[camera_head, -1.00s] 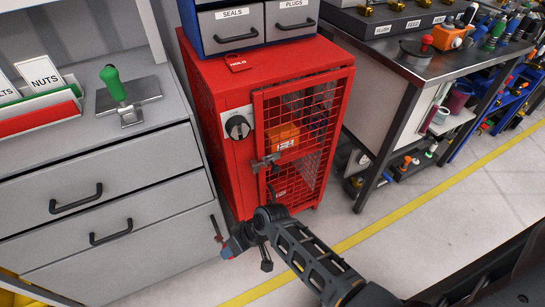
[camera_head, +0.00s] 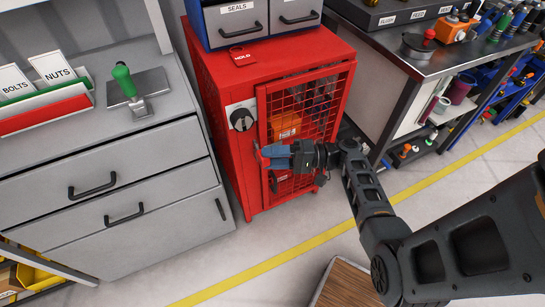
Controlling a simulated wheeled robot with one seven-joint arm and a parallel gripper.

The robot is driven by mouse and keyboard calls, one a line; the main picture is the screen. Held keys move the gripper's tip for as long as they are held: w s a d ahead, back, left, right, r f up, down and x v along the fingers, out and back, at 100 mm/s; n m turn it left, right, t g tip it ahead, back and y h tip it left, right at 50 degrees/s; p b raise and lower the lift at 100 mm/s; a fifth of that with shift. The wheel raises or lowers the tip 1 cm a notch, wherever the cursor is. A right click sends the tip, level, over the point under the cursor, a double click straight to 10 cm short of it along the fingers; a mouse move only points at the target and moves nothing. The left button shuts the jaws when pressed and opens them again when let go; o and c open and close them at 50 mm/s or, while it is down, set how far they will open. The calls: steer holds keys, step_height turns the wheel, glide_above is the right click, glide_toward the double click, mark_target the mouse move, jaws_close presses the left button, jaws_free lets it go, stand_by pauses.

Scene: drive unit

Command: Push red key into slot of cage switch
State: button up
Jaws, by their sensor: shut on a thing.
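The red cage (camera_head: 225,150) stands in the middle, with a mesh door (camera_head: 310,105) on its front. The cage switch (camera_head: 241,118) is a black, round part on a pale plate at the front's upper left. Its slot is too small to make out. My gripper (camera_head: 270,156) is in front of the cage, below and right of the switch and apart from it in the picture. It points left and is shut on the small red key (camera_head: 261,158), which shows at its tip. My gripper and wrist hide part of the door.
A grey drawer cabinet (camera_head: 110,170) with a green-handled tool (camera_head: 124,82) on top stands left. A blue drawer unit (camera_head: 240,20) and a red HOLD tag (camera_head: 241,56) are on the cage. A metal bench (camera_head: 430,65) stands right. A wood-topped object (camera_head: 345,285) is at the bottom.

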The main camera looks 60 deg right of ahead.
steer(key=w+d+b, duration=0.2)
steer(key=w+d, duration=0.1)
steer(key=w, duration=0.2)
steer(key=shift+w+d, duration=0.2)
steer(key=shift+d, duration=0.05)
stand_by(0.3)
steer(key=shift+f+b, duration=0.1)
steer(key=shift+b, duration=0.45)
stand_by(0.9)
